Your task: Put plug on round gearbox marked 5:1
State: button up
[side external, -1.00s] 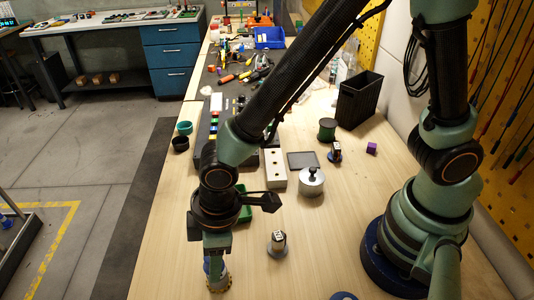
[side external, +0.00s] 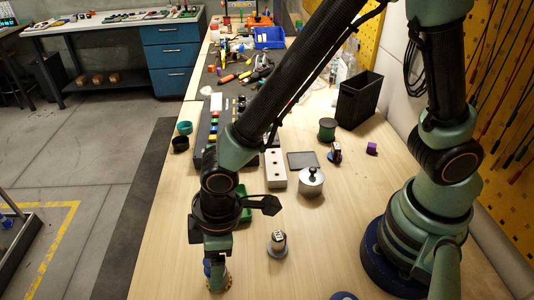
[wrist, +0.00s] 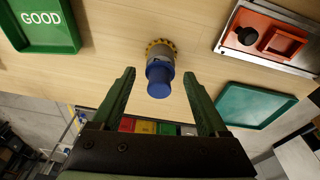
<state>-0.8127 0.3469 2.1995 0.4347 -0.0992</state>
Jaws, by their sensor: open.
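A blue cylindrical cap, which looks like the plug (wrist: 159,80), sits on the end of a grey round body with a yellow toothed ring (wrist: 161,47) in the wrist view. The same stack stands at the bench's front left in the side view, its ring (side external: 219,281) just below my gripper. My gripper (wrist: 160,82) is open, its green fingers apart on either side of the blue cap, with a gap on both sides. A small round grey unit with a dark marked label (side external: 277,243) stands upright to the right. No ratio marking is readable.
A green tray marked GOOD (wrist: 45,30) and a plain green tray (wrist: 250,105) lie nearby. A metal plate with an orange frame and black knob (wrist: 270,40) is at right. A white block (side external: 275,168) and lidded metal pot (side external: 311,183) stand farther back.

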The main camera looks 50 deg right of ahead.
notch_tip(320, 180, up, 12)
jog(key=s+d, duration=0.1)
jog(key=w+d+r+m+t, duration=0.1)
jog(key=d+r+m, duration=0.1)
jog(key=d, duration=0.6)
jog(key=w+d+r+m+t, duration=0.1)
jog(key=d+r+m+t, duration=0.1)
jog(key=d+m, duration=0.3)
jog(key=w+d+r+m+t+h, duration=0.1)
jog(key=d+r+m, duration=0.2)
jog(key=d, duration=1)
jog(key=shift+w+r, duration=0.4)
jog(key=shift+r, duration=0.1)
